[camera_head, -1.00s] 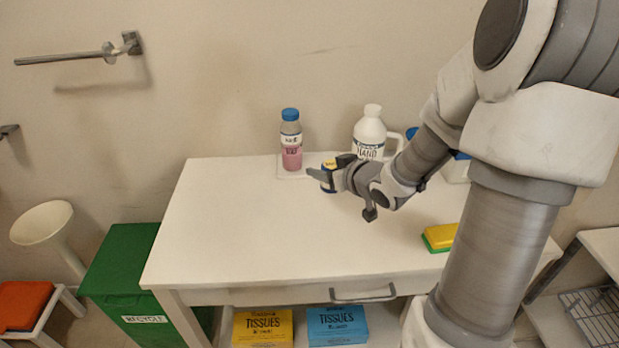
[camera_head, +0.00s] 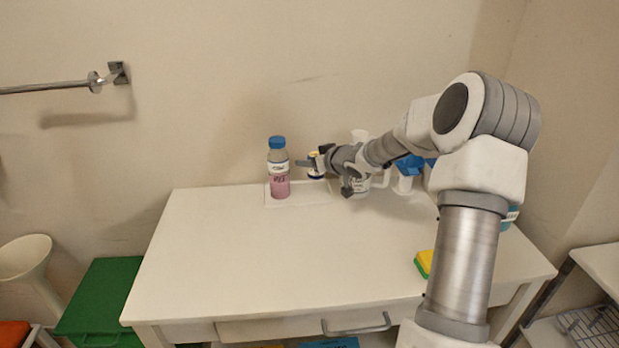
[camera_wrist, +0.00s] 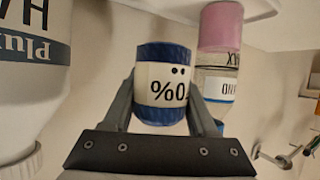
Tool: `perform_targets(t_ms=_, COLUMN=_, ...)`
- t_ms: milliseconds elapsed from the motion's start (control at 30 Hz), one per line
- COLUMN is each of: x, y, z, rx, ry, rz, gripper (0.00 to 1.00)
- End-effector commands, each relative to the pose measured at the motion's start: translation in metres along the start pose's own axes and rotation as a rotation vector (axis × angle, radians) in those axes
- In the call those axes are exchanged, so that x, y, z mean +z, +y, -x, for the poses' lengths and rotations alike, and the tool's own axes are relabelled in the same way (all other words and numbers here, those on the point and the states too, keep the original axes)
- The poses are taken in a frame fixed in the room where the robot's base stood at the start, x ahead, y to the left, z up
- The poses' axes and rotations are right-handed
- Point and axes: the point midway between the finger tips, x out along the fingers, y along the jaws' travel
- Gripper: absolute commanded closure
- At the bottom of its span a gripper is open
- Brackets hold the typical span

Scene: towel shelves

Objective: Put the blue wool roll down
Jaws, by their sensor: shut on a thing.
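The blue wool roll (camera_wrist: 162,84) has a white label band with dark print and blue ends. It also shows small in the head view (camera_head: 316,172). My gripper (camera_wrist: 160,100) is shut on its sides; in the head view the gripper (camera_head: 311,164) reaches in from the right at the back of the table. The roll is held close to the bottle with pink contents and blue cap (camera_head: 279,170), just right of it, over or at the white mat (camera_head: 313,193). I cannot tell whether the roll touches the mat.
A white jug (camera_head: 360,184) stands right of the roll, partly behind my arm. Blue-topped bottles (camera_head: 408,168) are further right. A yellow and green sponge (camera_head: 425,262) lies at the table's right. The white table (camera_head: 260,260) is clear in the front and left.

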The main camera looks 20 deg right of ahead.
Motion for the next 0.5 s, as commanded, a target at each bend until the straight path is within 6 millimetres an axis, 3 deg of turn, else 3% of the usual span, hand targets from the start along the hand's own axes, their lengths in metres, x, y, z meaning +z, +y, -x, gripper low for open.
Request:
perform_targets(t_ms=100, x=-0.01, y=0.009, z=-0.018, rx=-0.001, ry=0.001, rz=-0.001, gripper=0.98)
perform_targets(t_ms=200, x=0.006, y=0.009, z=-0.025, rx=0.0, ry=-0.001, rz=0.0, gripper=0.98)
perform_targets(t_ms=500, x=0.02, y=0.009, z=-0.031, rx=-0.001, ry=0.0, rz=-0.001, gripper=0.98)
